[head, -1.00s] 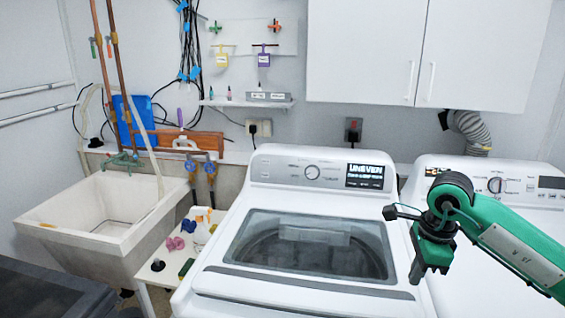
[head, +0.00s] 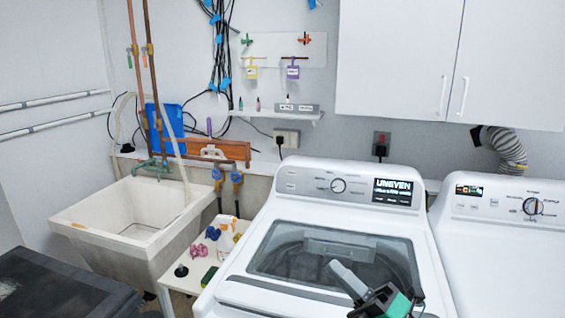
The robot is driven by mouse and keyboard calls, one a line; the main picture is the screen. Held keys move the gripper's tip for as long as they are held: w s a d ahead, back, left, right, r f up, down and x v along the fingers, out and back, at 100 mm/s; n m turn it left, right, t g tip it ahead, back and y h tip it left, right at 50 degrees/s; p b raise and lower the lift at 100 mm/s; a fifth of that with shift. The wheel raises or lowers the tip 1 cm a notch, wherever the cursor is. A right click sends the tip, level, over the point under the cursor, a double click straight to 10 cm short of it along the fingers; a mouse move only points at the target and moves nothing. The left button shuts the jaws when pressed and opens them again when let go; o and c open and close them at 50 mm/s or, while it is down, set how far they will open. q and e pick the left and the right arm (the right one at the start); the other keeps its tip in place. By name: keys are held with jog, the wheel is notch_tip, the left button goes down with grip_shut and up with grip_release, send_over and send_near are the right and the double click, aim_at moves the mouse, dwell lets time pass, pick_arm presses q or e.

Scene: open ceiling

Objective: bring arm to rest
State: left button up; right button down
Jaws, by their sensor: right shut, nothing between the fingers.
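My right gripper (head: 346,277) is at the bottom of the head view, in front of the washer with the glass lid. Its pale grey fingers are shut with nothing between them and point up and to the left. They overlap the front part of the washer's lid in the picture; I cannot tell how far above it they are. Little of my right arm shows behind the gripper, at the bottom edge. My left gripper is not in view.
The top-loading washer (head: 250,292) fills the lower middle, its display reading "UNEVEN". A second white machine (head: 500,255) stands at right. A utility sink (head: 85,235) and a small table (head: 190,285) with bottles and small items are at left. White cabinets (head: 400,60) hang above.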

jog(key=w+d+f+m+t+h, duration=0.1)
jog(key=d+f+m+t+h, duration=0.3)
jog(key=m+h, duration=0.45)
jog(key=w+d+f+m+t+h, duration=0.1)
jog(key=d+f+m+h, duration=0.5)
jog(key=m, duration=0.4)
jog(key=s+d+f+m+g+h, duration=0.2)
jog(key=s+f+m+g+h, duration=0.1)
jog(key=f, duration=0.3)
jog(key=s+d+f+m+g+h, duration=0.1)
jog(key=s+f+m+g+h, duration=0.2)
jog(key=f, duration=0.4)
jog(key=s+f+m+g+y, duration=0.1)
jog(key=s+f+m+g, duration=0.1)
jog(key=s+f+g, duration=0.45)
jog(key=s+f+m+g+y, duration=0.1)
jog(key=s+f+m+g, duration=0.25)
jog(key=s+f, duration=0.6)
notch_tip(320, 180, down, 26)
jog(key=s+g, duration=0.1)
jog(key=s, duration=0.2)
jog(key=s+d+f+n+g, duration=0.1)
jog(key=s+d+f, duration=0.2)
jog(key=s+f, duration=1.6)
jog(key=shift+s+f+g, duration=0.2)
jog(key=shift+f+g, duration=0.1)
jog(key=shift+f, duration=0.6)
